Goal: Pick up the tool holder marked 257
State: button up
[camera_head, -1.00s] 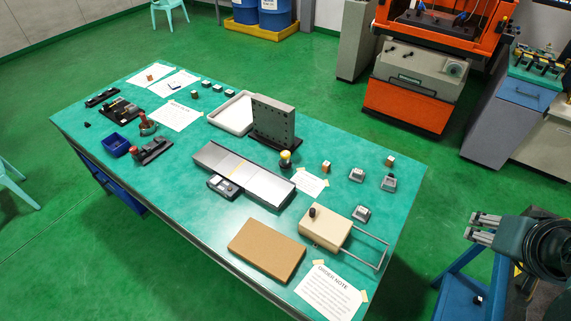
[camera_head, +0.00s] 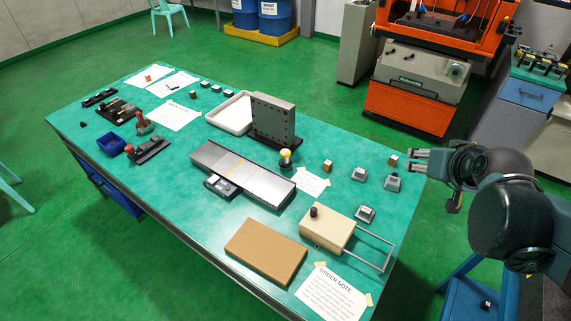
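Several small grey tool holders stand at the right end of the green-topped table (camera_head: 240,135): one (camera_head: 359,174) beside the note, one (camera_head: 392,182) near the right edge, and one (camera_head: 365,214) behind the beige box. Their markings are too small to read, so I cannot tell which is 257. My gripper (camera_head: 412,161) is just off the table's right edge, above and to the right of these holders, pointing left. Its two fingers are apart with nothing between them.

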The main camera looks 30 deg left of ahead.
jog(key=w+a+f+n+y+b, duration=0.1)
jog(key=w+a+f, duration=0.2)
jog(key=a, duration=0.3)
jog(key=w+a+f+n+y+b, duration=0.1)
jog(key=w+a+f+b, duration=0.15)
jog(key=a, duration=0.35)
jog(key=n+y+b, duration=0.4)
jog(key=y+b, duration=0.1)
jog(key=b, duration=0.2)
send_near(287, 157)
jog(key=x, duration=0.4)
jog(key=shift+w+a+r, duration=0.15)
jog(key=shift+w+a, duration=0.15)
jog(key=shift+a, duration=0.1)
jog(key=shift+w+a+f+g, duration=0.3)
jog(key=shift+w+a+f, duration=0.2)
jog(key=shift+w+a, duration=0.3)
jog(key=shift+a, duration=0.15)
jog(key=shift+f+b+x, duration=0.2)
jog(key=shift+b+x, duration=0.75)
jog(key=shift+x, duration=1.5)
